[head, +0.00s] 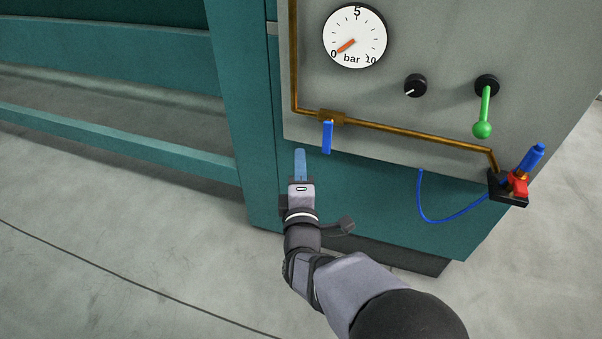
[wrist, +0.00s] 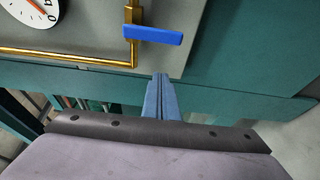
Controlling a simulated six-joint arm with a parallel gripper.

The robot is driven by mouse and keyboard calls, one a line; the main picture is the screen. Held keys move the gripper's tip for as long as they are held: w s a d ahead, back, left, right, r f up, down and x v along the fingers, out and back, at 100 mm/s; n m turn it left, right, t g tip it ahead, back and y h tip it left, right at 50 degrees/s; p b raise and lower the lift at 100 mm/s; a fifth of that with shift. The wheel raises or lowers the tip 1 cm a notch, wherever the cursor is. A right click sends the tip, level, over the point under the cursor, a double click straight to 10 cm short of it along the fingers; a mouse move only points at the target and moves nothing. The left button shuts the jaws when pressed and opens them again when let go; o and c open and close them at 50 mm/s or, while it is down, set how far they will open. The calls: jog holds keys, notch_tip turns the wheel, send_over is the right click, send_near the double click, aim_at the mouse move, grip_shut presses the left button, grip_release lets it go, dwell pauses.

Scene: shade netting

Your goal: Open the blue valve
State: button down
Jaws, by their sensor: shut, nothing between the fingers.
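The blue valve handle (head: 327,137) hangs down from a brass valve body (head: 331,117) on a copper pipe, across the pipe's horizontal run. In the wrist view the blue handle (wrist: 153,35) is above my fingertips, with a gap between. My gripper (head: 300,152) has light blue fingers pressed together and empty. It is just left of the handle's lower end in the head view. The closed fingers also show in the wrist view (wrist: 161,78). The gauge (head: 355,37) has its orange needle at 0 bar.
The grey panel (head: 430,60) carries a black knob (head: 415,85) and a green lever (head: 484,112). At its lower right are a red part (head: 517,184), a blue grip (head: 533,158) and a hanging blue hose (head: 428,217). A teal frame (head: 240,120) stands at left.

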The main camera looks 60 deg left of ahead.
aim_at(327, 138)
jog(key=w, duration=0.2)
jog(key=w+a+b, duration=0.1)
jog(key=w, duration=0.2)
jog(key=shift+a, duration=0.2)
